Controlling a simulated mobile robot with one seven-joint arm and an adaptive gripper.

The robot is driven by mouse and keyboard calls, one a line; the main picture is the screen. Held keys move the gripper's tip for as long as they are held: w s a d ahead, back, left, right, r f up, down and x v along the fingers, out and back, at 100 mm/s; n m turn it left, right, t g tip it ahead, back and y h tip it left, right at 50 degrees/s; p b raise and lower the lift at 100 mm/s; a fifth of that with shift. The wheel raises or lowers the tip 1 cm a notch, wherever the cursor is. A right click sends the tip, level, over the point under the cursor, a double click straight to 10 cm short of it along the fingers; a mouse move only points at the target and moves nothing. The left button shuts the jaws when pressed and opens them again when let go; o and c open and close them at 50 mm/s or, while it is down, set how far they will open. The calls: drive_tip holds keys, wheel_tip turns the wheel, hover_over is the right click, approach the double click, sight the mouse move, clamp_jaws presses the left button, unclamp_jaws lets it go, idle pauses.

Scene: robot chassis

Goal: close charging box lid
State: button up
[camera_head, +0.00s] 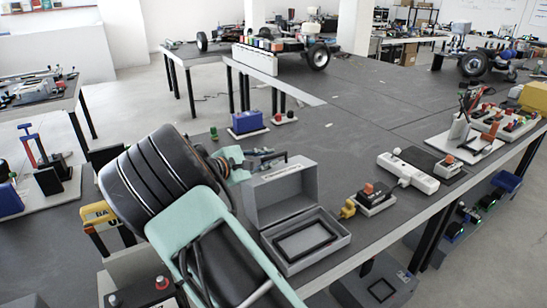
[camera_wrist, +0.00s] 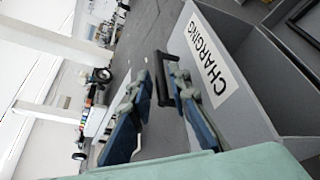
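The grey charging box (camera_head: 340,238) stands on the dark table with its lid (camera_head: 288,191) raised upright. A black rectangular frame shows inside the box. In the wrist view the lid (camera_wrist: 230,75) carries a white label reading CHARGING. My gripper (camera_head: 272,160) is at the upper left edge of the lid. In the wrist view my gripper (camera_wrist: 160,88) has its two blue fingers apart. A black bar (camera_wrist: 164,78) shows between the fingertips, close to the lid's edge. I cannot tell whether the fingers touch the bar or the lid.
A small device with a red button (camera_head: 373,197) and a yellow piece (camera_head: 347,209) stand right of the box. A white power strip (camera_head: 408,172) lies farther right. A blue box (camera_head: 248,122) is behind. The table's front edge is close to the charging box.

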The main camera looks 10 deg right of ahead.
drive_tip(key=shift+x, duration=1.35)
drive_tip(key=shift+c, duration=0.5)
clamp_jaws()
